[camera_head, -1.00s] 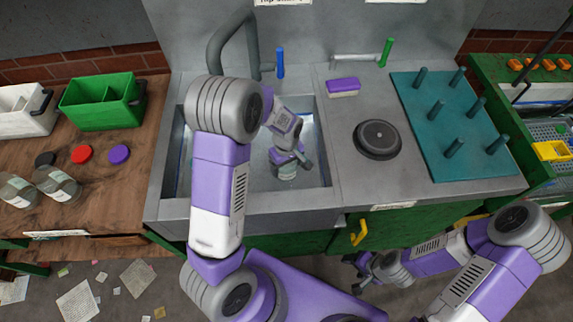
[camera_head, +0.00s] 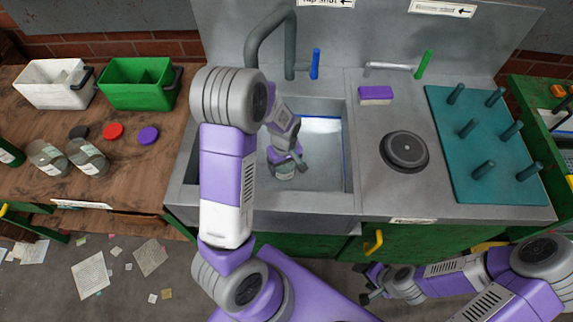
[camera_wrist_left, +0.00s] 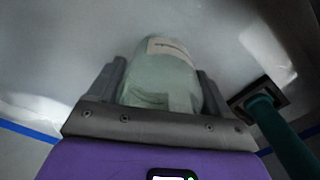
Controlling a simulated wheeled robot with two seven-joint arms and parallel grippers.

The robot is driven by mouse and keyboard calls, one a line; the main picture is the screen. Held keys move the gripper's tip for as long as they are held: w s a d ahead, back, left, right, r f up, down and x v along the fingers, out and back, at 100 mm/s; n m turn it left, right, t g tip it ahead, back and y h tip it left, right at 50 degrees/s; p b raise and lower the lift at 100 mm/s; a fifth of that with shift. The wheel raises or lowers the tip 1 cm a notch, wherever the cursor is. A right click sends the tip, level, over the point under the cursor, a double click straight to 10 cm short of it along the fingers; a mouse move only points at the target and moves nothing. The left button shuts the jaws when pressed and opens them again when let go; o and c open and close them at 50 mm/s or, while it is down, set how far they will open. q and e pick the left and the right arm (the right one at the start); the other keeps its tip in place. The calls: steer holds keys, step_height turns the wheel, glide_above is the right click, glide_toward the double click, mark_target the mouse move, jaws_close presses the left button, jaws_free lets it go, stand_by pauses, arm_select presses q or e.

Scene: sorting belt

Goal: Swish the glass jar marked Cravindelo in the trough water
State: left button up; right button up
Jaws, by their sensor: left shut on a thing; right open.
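My left gripper (camera_head: 285,160) reaches down into the trough (camera_head: 354,160) and is shut on a glass jar (camera_head: 283,174). In the left wrist view the pale greenish jar (camera_wrist_left: 160,72) sits between the two dark fingers of the left gripper (camera_wrist_left: 162,88). The jar has a light label, whose writing is too blurred to read. A blue line runs along the trough's inner wall. I cannot clearly make out the water surface or how deep the jar is. My right gripper (camera_head: 370,282) is open and empty in front of the green cabinet.
A grey tap (camera_head: 289,40) with a blue handle stands behind the trough. To the right are a purple sponge (camera_head: 376,96), a round dark disc (camera_head: 405,151) and a teal peg board (camera_head: 470,190). Two bins, coloured lids and other jars (camera_head: 88,157) stand on the left wooden bench.

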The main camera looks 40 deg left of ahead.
arm_select(q)
steer(key=w+d, duration=0.1)
steer(key=d, duration=0.1)
steer(key=w+d, duration=0.1)
steer(key=d, duration=0.1)
steer(key=w+d, duration=0.2)
steer(key=d, duration=0.1)
steer(key=shift+w+p, duration=0.1)
steer(key=shift+p, duration=0.3)
steer(key=shift+a, duration=0.1)
steer(key=shift+s+a, duration=0.7)
steer(key=shift+a, duration=0.45)
steer(key=shift+s+a, duration=0.7)
steer(key=shift+a, duration=0.4)
steer(key=shift+s+a, duration=0.7)
steer(key=shift+a, duration=0.45)
steer(key=shift+w+d+p, duration=0.2)
steer(key=shift+w+d, duration=0.5)
steer(key=shift+d, duration=0.45)
steer(key=shift+w+d+p, duration=0.25)
steer(key=shift+w+d, duration=0.45)
steer(key=shift+d, duration=0.45)
steer(key=shift+w+d+p, duration=0.2)
steer(key=shift+w+d, duration=0.5)
steer(key=shift+d, duration=0.45)
steer(key=shift+r, duration=0.15)
